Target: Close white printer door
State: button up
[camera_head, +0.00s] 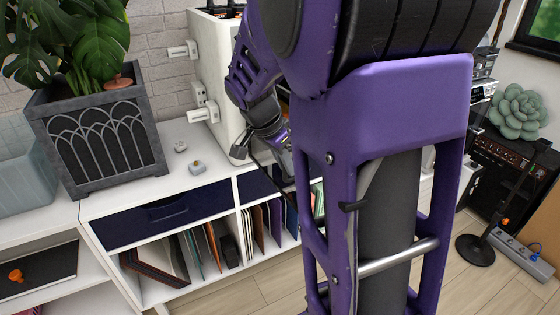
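The white printer (212,62) stands on the white cabinet (135,195), behind my purple arm. Its left side wall shows, but most of its front is hidden by my arm. A thin dark edge by my gripper may be part of the door; I cannot tell how far the door stands open. My gripper (265,143) is at the printer's front, small and partly covered by my arm. I cannot see its fingertips clearly, nor whether it touches the door.
A plant in a grey planter (98,140) stands left of the printer. Two small objects (197,167) lie on the cabinet top between them. Folders (205,245) fill the shelves below. A black amplifier (505,165) and a stand (478,248) are at right. Some wooden floor is clear.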

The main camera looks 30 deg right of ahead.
grip_shut()
dwell(0.7)
dwell(0.5)
